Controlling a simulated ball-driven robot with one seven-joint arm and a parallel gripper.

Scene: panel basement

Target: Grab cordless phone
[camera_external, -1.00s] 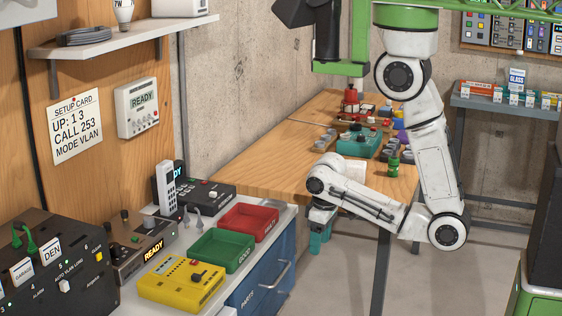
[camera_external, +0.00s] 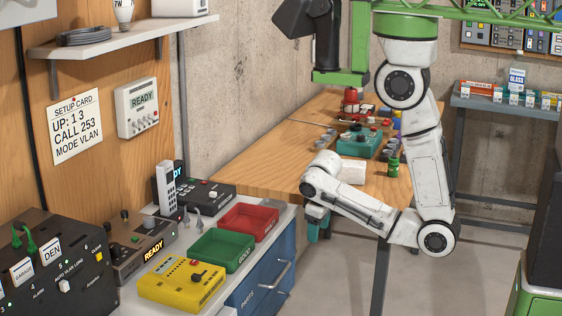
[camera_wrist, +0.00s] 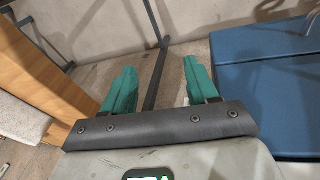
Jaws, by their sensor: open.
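A white-grey cordless phone handset (camera_external: 167,190) stands upright at the back of the counter, in front of a dark box with a lit display. My gripper (camera_external: 318,225) hangs beyond the counter's right end, beside the wooden table's front edge, well to the right of the phone. In the wrist view my gripper (camera_wrist: 154,92) shows two teal fingers spread apart with nothing between them. The phone is not in the wrist view.
A red tray (camera_external: 249,224), a green tray (camera_external: 222,250) and a yellow box (camera_external: 181,284) lie on the counter. A blue cabinet (camera_wrist: 265,95) is right of the fingers. A wooden table (camera_external: 262,165) stands behind. A shelf (camera_external: 125,42) hangs above the phone.

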